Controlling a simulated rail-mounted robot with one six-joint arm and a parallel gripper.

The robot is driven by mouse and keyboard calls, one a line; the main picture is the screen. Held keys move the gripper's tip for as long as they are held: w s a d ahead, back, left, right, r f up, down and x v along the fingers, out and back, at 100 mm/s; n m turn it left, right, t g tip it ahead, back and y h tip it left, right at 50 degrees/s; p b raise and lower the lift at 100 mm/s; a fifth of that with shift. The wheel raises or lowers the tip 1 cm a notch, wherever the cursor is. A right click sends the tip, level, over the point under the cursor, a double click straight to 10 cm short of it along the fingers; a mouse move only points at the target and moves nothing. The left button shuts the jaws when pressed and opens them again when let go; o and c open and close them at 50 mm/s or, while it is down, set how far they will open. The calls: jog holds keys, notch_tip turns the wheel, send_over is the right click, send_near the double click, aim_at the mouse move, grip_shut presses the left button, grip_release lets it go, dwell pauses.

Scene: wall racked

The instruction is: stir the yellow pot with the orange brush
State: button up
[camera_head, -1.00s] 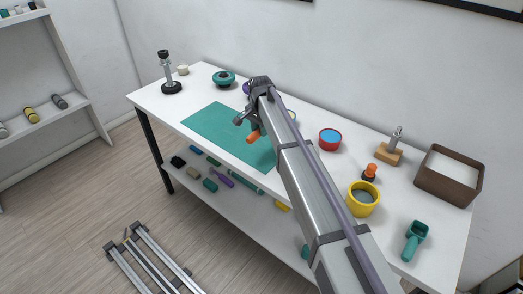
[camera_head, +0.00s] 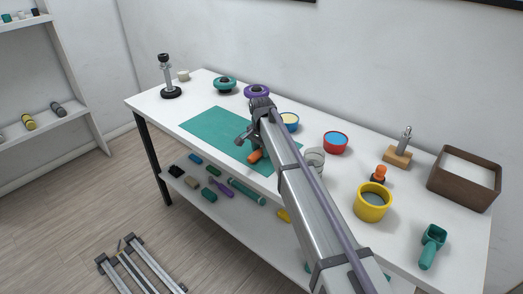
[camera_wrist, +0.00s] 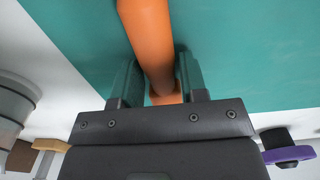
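The yellow pot (camera_head: 373,213) stands upright on the right part of the white table, open at the top with grey inside. My gripper (camera_head: 246,146) is over the teal mat (camera_head: 215,125), well to the left of the pot. It is shut on the orange brush (camera_head: 256,156), whose orange handle (camera_wrist: 150,40) sits between both fingers in the wrist view. The brush's bristle end cannot be made out. My arm crosses the table between the brush and the pot.
Near the pot are an orange-topped stamp (camera_head: 380,174), a teal scoop (camera_head: 432,248), a brown tray (camera_head: 465,185) and a red cup (camera_head: 335,147). A clear glass (camera_head: 316,157) stands beside my arm. A purple wheel (camera_head: 257,91) is behind the gripper. The mat's left part is clear.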

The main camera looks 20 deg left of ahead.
jog(key=o, duration=0.3)
notch_tip(320, 180, up, 11)
jog(key=p, duration=1)
jog(key=shift+s+d+f+p, duration=0.1)
jog(key=shift+p, duration=0.25)
